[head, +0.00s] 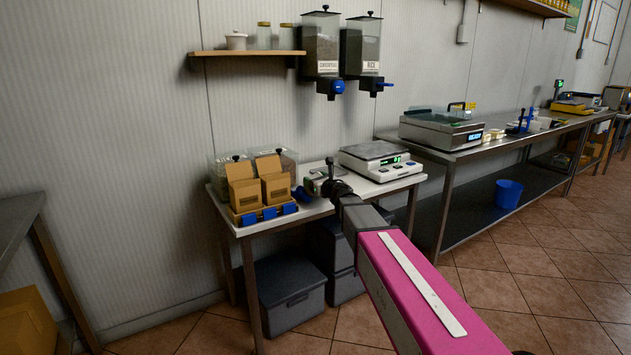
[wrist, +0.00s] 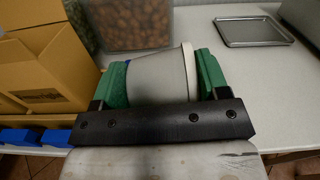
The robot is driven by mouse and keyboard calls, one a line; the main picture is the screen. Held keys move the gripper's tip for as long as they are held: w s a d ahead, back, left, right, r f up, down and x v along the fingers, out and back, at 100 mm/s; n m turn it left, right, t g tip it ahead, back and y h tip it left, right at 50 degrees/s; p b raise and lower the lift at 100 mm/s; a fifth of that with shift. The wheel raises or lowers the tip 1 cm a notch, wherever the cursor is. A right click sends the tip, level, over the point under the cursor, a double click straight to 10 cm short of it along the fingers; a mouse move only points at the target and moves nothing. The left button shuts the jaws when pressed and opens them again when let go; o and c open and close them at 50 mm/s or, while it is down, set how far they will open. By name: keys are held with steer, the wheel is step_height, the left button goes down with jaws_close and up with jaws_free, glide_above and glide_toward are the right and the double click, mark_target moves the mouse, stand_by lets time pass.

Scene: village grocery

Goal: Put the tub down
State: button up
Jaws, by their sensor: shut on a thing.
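In the wrist view my gripper (wrist: 163,76) is shut on a grey tub (wrist: 156,78), with a green pad at either side of it. The tub's pale rim (wrist: 189,70) faces right, beside the right pad, so it looks turned on its side in this view. I cannot tell whether it touches the white table (wrist: 235,75). In the head view my gripper (head: 326,180) is over the middle of that table (head: 378,187), between the cardboard boxes and the scale. My arm and gripper mostly hide the tub there.
Open cardboard boxes (head: 243,190) stand left, with blue bins (head: 268,213) in front and clear containers (head: 288,160) behind. A scale (head: 375,160) stands right. A shallow metal tray (wrist: 253,31) lies behind right. Two dispensers (head: 321,45) hang above. Bare tabletop shows right of the tub.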

steer(key=shift+f, duration=0.65)
steer(key=o, duration=1.1)
